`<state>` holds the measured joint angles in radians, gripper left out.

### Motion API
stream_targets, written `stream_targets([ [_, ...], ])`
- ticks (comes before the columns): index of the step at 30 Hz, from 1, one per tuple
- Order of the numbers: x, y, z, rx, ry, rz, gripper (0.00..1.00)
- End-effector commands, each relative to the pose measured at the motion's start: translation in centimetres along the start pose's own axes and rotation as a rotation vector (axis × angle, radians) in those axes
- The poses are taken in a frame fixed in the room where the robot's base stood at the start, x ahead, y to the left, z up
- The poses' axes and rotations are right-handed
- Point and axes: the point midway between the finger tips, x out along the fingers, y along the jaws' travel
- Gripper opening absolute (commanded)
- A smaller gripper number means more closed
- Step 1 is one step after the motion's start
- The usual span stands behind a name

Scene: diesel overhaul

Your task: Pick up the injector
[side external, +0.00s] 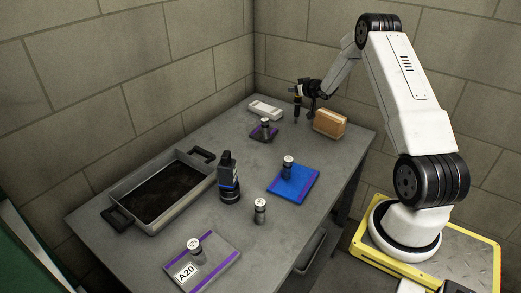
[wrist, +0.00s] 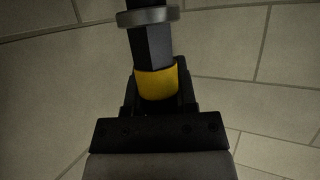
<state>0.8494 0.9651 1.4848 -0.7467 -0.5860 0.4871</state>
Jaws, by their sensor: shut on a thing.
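The injector (side external: 297,105) is a dark slim part, held roughly upright above the far part of the table in the side view. My gripper (side external: 304,91) is shut on it. In the wrist view the injector (wrist: 152,45) shows a black faceted body, a grey ring near the top edge and a yellow band close to the jaws. My gripper (wrist: 158,105) is dark there and encloses the injector just below the yellow band. The injector's ends are out of the wrist view.
Below stand a small dark block with a cylinder (side external: 265,130), a white case (side external: 266,110) and a tan box (side external: 330,123). Walls close the back.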

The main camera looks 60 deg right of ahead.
Motion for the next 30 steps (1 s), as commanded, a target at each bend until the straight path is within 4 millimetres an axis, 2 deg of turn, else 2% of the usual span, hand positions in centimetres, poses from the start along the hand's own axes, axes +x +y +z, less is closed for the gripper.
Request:
stream_targets([
  [17,-0.1,0.0,-0.5,-0.002,0.004,0.0,0.0],
  [26,-1.1,0.0,-2.9,-0.001,0.005,-0.001,0.0],
  [30,-2.5,-0.2,-3.8,-0.001,0.004,0.0,0.0],
])
